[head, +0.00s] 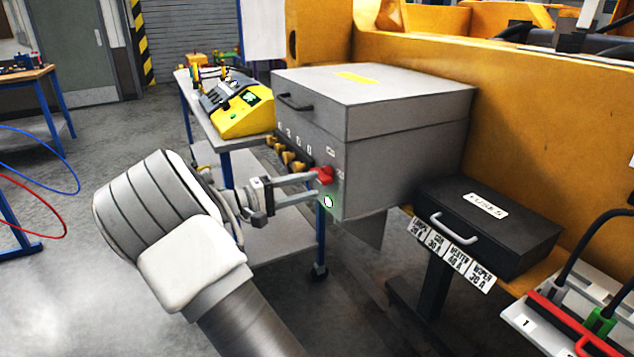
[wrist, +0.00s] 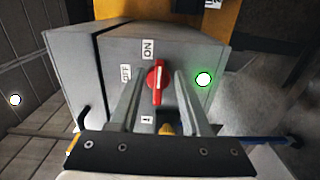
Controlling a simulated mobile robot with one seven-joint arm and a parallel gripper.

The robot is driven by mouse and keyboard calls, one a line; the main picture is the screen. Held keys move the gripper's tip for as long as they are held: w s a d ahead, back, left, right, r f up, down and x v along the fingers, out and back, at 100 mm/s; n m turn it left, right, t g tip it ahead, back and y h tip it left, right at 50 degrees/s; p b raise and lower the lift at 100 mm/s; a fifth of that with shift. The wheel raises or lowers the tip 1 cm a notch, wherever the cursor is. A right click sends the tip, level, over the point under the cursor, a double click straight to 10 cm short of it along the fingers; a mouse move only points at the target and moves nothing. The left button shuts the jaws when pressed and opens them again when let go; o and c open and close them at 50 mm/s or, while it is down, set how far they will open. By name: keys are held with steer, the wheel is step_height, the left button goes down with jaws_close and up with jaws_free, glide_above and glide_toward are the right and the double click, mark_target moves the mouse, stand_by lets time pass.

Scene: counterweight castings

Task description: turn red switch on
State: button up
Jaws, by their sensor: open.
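The red switch (head: 323,175) is a rotary knob on the front of a grey metal box (head: 410,140). In the wrist view the red switch (wrist: 157,82) has its long handle upright, its top end towards the ON label (wrist: 148,49). The OFF label (wrist: 126,73) is to its left. My gripper (head: 314,186) is open, with its fingertips at the switch. In the wrist view the fingers of my gripper (wrist: 159,82) stand either side of the handle. I cannot tell whether they touch it.
A bright green-rimmed lamp (head: 328,202) is beside the switch. Several yellow-and-black knobs (head: 287,155) line the box front to the left. A yellow device (head: 243,113) stands on a bench behind. A black fuse case (head: 487,228) is at the right. The floor at left is mostly open.

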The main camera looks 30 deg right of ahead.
steer(key=a+p, duration=0.2)
steer(key=a, duration=1.2)
steer(key=shift+s, duration=0.25)
steer(key=shift+a, duration=0.1)
steer(key=s+d+r+g+y, duration=0.1)
steer(key=s+d+y, duration=0.35)
steer(key=s, duration=0.25)
steer(key=s+d+r+g+y, duration=0.1)
steer(key=s+d+y, duration=0.2)
steer(key=s+y, duration=0.25)
steer(key=s+a+r+t+y, duration=0.1)
steer(key=s+a+t+y, duration=0.25)
steer(key=s, duration=0.55)
steer(key=s+a+r+t+y, duration=0.25)
steer(key=s+t+y, duration=0.2)
steer(key=s, duration=0.45)
step_height(320, 180, up, 14)
steer(key=g+p, duration=0.1)
steer(key=p, duration=1.3)
steer(key=shift+w+a+p, duration=0.2)
steer(key=shift+a+p, duration=0.1)
steer(key=shift+a, duration=0.05)
